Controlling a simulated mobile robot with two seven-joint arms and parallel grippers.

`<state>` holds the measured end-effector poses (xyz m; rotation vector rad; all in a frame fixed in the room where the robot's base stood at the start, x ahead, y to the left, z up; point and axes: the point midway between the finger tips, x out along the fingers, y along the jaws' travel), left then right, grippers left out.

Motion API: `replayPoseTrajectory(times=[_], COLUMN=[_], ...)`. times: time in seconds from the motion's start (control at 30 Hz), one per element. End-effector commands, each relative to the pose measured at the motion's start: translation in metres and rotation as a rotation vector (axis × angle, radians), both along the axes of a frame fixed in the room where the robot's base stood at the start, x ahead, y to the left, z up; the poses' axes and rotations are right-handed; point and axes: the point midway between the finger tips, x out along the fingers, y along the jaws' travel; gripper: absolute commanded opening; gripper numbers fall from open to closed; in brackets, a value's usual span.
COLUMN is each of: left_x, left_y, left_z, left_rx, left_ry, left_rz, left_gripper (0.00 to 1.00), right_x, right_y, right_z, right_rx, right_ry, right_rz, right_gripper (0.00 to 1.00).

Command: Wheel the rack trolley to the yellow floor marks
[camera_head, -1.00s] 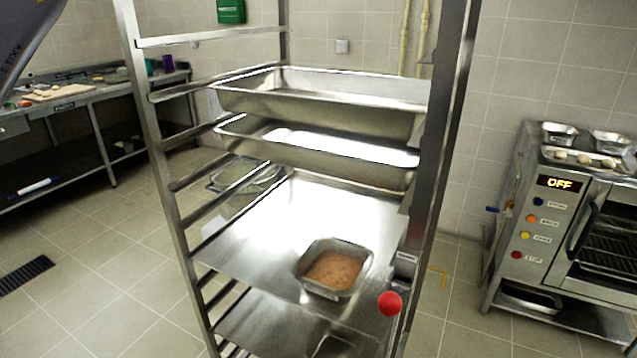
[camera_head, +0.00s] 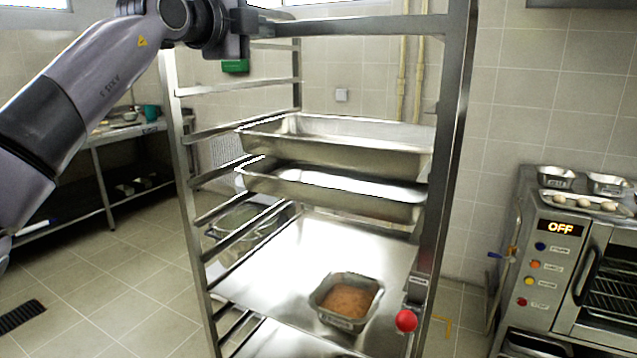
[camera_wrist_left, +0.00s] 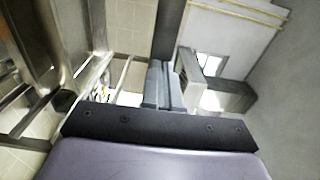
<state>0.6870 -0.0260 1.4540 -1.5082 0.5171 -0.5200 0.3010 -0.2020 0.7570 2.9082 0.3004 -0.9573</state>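The steel rack trolley (camera_head: 455,130) stands close in front of me in the head view, upright, its lower part cut off. My left gripper (camera_head: 262,26) is at its top front bar (camera_head: 360,24), near the left end. In the left wrist view the gripper's fingers (camera_wrist_left: 166,86) look close together by a dark bar; I cannot tell whether they grip it. A yellow floor mark (camera_head: 441,326) shows just right of the rack's right post. A red knob (camera_head: 406,321) is on that post. My right gripper is not in view.
The rack carries two deep steel pans (camera_head: 345,150) and a small tin with brown food (camera_head: 347,302). An oven (camera_head: 545,255) reading OFF stands at the right. A steel table (camera_head: 95,185) is at the left. Open tiled floor lies between table and rack.

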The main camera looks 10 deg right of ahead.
Motion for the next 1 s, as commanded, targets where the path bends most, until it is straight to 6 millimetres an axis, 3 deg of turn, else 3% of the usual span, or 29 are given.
replayPoseTrajectory(times=[0.47, 1.0], left_x=[0.016, 0.017], left_y=[-0.014, -0.013], left_z=[0.000, -0.002], left_rx=[-0.001, 0.001], left_ry=[0.000, 0.003], left_rz=[-0.002, -0.005], left_gripper=[0.00, 0.00], right_x=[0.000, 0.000], right_y=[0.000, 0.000], right_z=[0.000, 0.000], right_rx=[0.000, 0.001], right_ry=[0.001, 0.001], right_rz=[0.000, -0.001], right_gripper=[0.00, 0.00])
